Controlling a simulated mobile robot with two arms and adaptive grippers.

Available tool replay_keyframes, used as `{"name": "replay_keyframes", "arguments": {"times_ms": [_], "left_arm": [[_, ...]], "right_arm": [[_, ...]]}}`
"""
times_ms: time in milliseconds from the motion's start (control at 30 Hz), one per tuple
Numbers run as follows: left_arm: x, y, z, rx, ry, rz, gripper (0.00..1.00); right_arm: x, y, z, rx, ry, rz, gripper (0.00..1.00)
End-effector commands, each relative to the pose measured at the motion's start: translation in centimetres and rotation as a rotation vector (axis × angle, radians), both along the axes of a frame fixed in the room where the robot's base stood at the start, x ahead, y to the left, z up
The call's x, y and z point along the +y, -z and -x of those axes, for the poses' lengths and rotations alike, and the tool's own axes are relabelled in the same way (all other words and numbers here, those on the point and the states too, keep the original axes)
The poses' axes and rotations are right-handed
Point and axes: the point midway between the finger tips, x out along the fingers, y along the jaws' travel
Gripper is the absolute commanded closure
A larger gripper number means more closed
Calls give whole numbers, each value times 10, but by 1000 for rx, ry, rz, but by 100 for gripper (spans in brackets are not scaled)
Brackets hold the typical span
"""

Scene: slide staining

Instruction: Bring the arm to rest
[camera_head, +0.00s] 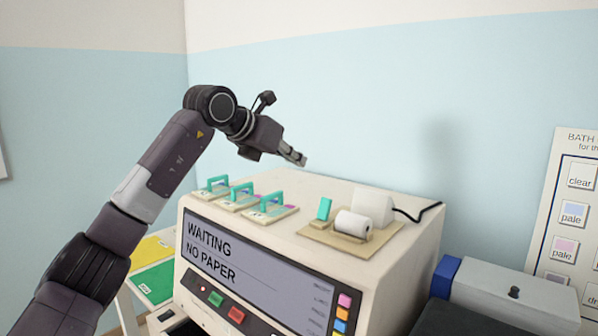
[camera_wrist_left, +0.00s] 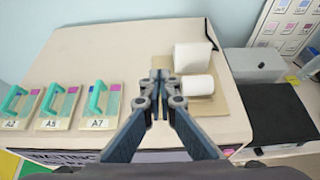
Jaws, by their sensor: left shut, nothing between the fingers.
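My left gripper (camera_head: 297,156) is shut and empty. It is raised in the air above the top of the white machine (camera_head: 402,268), and its arm comes in from the left. My right gripper is not in view.
The machine's screen (camera_head: 245,262) reads "WAITING NO PAPER". Three slide holders with teal handles (camera_head: 243,198) stand on its top, beside a paper roll (camera_head: 353,225) and a white block (camera_head: 372,207). A grey box (camera_head: 510,295) stands right. The air above is clear.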

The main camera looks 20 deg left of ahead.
Motion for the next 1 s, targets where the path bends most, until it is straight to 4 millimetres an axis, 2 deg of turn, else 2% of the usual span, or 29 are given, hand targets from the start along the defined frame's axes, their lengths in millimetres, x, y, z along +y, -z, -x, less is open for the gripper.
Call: {"name": "replay_keyframes", "arguments": {"times_ms": [267, 400, 467, 567, 667, 700, 800, 900, 1000], "left_arm": [[0, 1, 0, 2, -1, 0, 100], [-1, 1, -1, 2, 1, 1, 100], [-8, 5, -1, -2, 16, 11, 100], [-39, 17, -3, -20, 83, 66, 100], [-98, 35, 1, -54, 204, 198, 100], [-124, 41, 6, -71, 257, 275, 100], [-182, 48, 26, -106, 368, 500, 100], [-217, 48, 50, -127, 430, 752, 100], [-231, 43, 70, -138, 439, 1018, 100]], "right_arm": [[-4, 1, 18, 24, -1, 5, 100], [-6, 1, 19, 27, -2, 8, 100], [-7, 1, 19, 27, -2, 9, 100], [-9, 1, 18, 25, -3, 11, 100], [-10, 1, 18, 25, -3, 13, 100], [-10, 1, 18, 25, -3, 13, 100], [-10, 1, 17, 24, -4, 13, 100], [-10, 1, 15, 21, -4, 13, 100], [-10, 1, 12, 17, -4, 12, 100]]}}
